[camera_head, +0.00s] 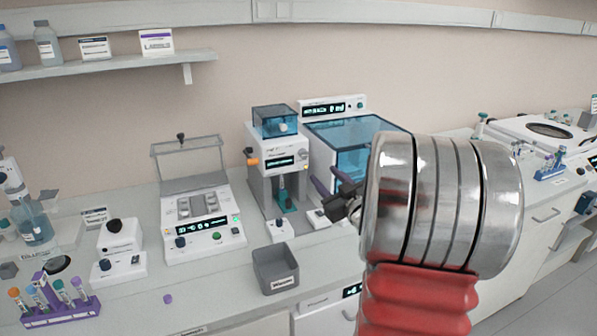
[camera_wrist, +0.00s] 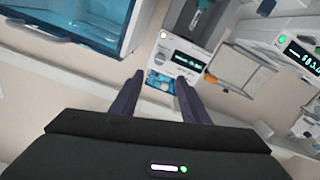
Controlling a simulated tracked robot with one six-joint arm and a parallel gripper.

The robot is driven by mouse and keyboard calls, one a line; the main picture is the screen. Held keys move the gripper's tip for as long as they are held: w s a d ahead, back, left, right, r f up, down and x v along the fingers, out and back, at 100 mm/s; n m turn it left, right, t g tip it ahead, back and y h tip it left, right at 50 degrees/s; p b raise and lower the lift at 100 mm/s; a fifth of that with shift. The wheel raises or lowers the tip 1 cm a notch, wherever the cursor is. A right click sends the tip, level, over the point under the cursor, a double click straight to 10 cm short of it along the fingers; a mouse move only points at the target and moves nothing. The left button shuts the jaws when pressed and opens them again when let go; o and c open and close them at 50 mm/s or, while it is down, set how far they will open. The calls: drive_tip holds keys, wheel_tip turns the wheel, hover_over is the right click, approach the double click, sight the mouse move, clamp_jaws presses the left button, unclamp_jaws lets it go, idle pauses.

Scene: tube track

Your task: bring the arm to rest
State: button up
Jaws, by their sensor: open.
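My arm, with a red sleeve and a silver ribbed joint, fills the right middle of the head view. My gripper (camera_head: 334,190) shows as dark fingers just left of the silver joint, in front of the machine with the blue lid. In the wrist view my gripper (camera_wrist: 158,88) has its two dark purple fingers apart with nothing between them. Beyond the fingertips is a white machine with a display and a blue panel (camera_wrist: 160,80), which my gripper appears apart from.
The blue-lidded machine (camera_head: 345,125) stands close behind my gripper. A white device with a raised clear lid (camera_head: 190,165), a grey bin (camera_head: 275,270) and a purple tube rack (camera_head: 60,312) stand on the bench to the left.

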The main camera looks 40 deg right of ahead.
drive_tip(key=s+d+f+m+g+h, duration=0.1)
drive_tip(key=s+d+f+m+g, duration=0.15)
drive_tip(key=f, duration=0.25)
drive_tip(key=s+d+f+m+g+h, duration=0.1)
drive_tip(key=s+d+f+g, duration=0.1)
drive_tip(key=f+g, duration=0.15)
drive_tip(key=s+a+f+g, duration=0.1)
drive_tip(key=s, duration=0.1)
drive_tip(key=s+a+f+m+g, duration=0.1)
drive_tip(key=s+a+g, duration=0.1)
drive_tip(key=s+a+f+g, duration=0.1)
drive_tip(key=s+f, duration=0.1)
drive_tip(key=shift+a+f+g, duration=0.1)
drive_tip(key=shift+a+g, duration=0.2)
drive_tip(key=s+a+r+n+y, duration=0.1)
drive_tip(key=s+a+r+y, duration=0.1)
drive_tip(key=a, duration=1.1)
drive_tip(key=s+a+r+n+y, duration=0.2)
drive_tip(key=s+a+r, duration=0.2)
drive_tip(key=a, duration=0.9)
drive_tip(key=s+a+r+n+g+y, duration=0.1)
drive_tip(key=s+a+r+y, duration=0.2)
drive_tip(key=a, duration=1.1)
drive_tip(key=shift+s+n, duration=0.35)
drive_tip(key=shift+s, duration=0.55)
